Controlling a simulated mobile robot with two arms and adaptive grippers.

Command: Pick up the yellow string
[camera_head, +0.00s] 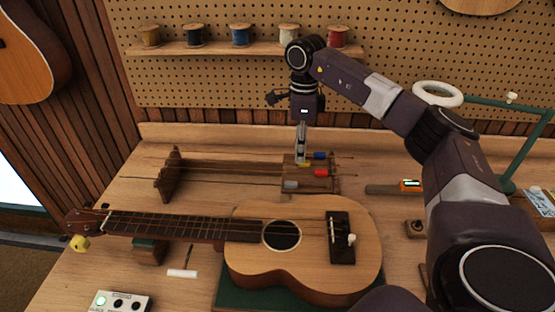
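My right gripper (301,160) points straight down over the right end of a low wooden rack (170,175) on the workbench. Its fingers look narrow and close together, but I cannot tell whether they are shut. A small yellow piece (303,164), apparently the end of the yellow string, shows right at the fingertips and is mostly hidden by them. A blue end piece (320,156), a red one (321,173) and a pale one (291,185) sit close around it. Thin strings run left along the rack. My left gripper is not in view.
A ukulele (310,260) lies on a green support in front of the rack, with a yellow object (80,243) by its headstock. A shelf of spools (240,46) hangs behind.

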